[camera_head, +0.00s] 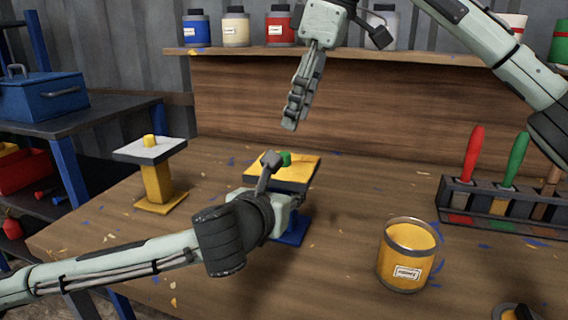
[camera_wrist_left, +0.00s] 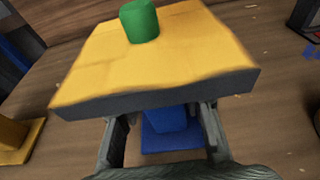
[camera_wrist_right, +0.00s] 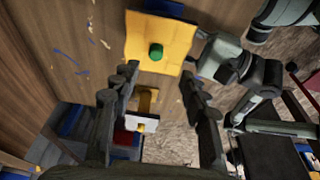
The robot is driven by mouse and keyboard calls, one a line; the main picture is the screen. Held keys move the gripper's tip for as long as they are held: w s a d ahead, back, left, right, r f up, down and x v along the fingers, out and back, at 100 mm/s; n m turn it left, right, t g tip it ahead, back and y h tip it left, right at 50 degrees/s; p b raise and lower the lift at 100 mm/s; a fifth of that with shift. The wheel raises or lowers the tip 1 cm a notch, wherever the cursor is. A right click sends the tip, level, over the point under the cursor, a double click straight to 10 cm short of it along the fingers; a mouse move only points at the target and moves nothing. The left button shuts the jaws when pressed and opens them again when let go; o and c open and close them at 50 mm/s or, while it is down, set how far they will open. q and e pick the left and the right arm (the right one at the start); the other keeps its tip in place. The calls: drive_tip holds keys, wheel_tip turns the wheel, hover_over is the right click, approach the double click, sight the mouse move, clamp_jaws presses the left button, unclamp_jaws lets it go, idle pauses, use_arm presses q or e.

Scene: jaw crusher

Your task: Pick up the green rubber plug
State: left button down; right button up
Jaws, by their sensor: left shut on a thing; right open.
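The green rubber plug (camera_head: 285,158) stands on the yellow top of a stand (camera_head: 295,170) with a blue post and base. In the left wrist view the plug (camera_wrist_left: 139,20) is upright on the yellow plate. My left gripper (camera_head: 269,172) is shut on this stand, its fingers reaching under the plate on either side of the blue post (camera_wrist_left: 165,118). The exact contact is hidden. My right gripper (camera_head: 290,124) is open and empty, pointing down above the plug. In the right wrist view the plug (camera_wrist_right: 156,52) shows beyond and between the fingertips, apart from them.
A second stand (camera_head: 157,182) with a white top and yellow plug is at the left. An orange-yellow can (camera_head: 407,255) stands at the front right. A rack (camera_head: 497,202) with coloured-handled tools is at the right. A shelf (camera_head: 365,54) with jars runs behind my right gripper.

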sight(285, 153)
drive_tip(key=x, duration=0.2)
drive_tip(key=shift+a+f, duration=0.1)
drive_tip(key=shift+f, duration=0.3)
drive_tip(key=x, duration=0.5)
drive_tip(key=shift+w+f, duration=0.1)
drive_tip(key=shift+w, duration=0.3)
drive_tip(key=c, duration=0.9)
